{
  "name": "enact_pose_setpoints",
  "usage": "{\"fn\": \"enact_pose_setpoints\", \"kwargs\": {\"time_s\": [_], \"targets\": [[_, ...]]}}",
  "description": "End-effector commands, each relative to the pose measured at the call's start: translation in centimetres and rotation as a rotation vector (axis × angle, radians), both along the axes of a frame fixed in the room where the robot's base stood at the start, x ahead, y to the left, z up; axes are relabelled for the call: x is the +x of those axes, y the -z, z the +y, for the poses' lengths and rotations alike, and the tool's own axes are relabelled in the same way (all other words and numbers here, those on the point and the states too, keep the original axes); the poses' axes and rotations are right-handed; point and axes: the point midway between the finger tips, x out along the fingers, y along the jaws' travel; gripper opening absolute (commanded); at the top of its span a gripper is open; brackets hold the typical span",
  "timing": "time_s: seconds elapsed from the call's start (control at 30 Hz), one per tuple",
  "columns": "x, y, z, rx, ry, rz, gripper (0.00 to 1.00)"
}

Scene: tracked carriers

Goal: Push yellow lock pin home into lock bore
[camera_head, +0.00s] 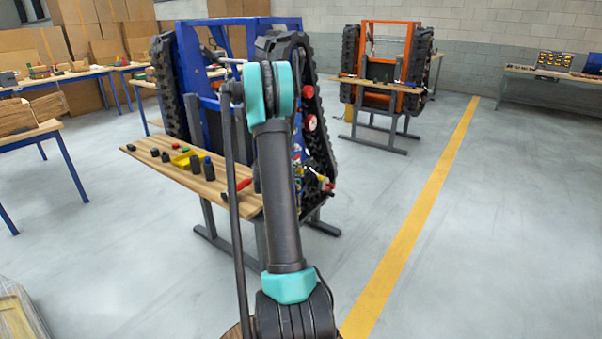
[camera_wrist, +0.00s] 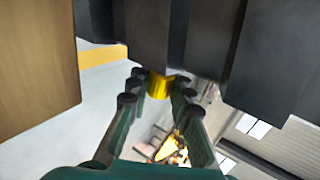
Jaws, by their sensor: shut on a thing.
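In the wrist view my gripper (camera_wrist: 158,88) has its fingers closed around the yellow lock pin (camera_wrist: 157,86), a short shiny yellow cylinder. The pin's far end meets or lies just below a dark grey surface (camera_wrist: 150,42), and I cannot tell how deep it sits. The lock bore is not visible; it is hidden behind the pin and the dark parts. In the head view my arm covers part of the blue tracked carrier (camera_head: 189,75), and the gripper and pin cannot be made out there.
A wooden shelf (camera_head: 222,203) on the blue carrier holds black cylinders (camera_head: 202,168), a yellow tray (camera_head: 184,159) and a red-handled item (camera_head: 240,186). In the wrist view a brown panel (camera_wrist: 35,65) stands close at left. An orange carrier (camera_head: 385,70) stands behind. Floor at right is clear.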

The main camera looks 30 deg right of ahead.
Motion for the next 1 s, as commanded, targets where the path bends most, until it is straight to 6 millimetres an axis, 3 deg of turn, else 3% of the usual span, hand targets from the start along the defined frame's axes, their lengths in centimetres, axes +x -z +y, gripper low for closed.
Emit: {"fn": "enact_pose_setpoints", "kwargs": {"time_s": [0.47, 0.5, 0.67, 1.0], "targets": [[1.00, 0.02, 0.42, 0.000, -0.001, 0.001, 0.00], [1.03, 0.02, 0.44, 0.000, -0.001, 0.001, 0.22], [1.02, 0.01, 0.44, 0.000, 0.000, 0.000, 0.42], [0.94, -0.07, 0.56, 0.000, -0.001, 0.001, 0.44]]}}
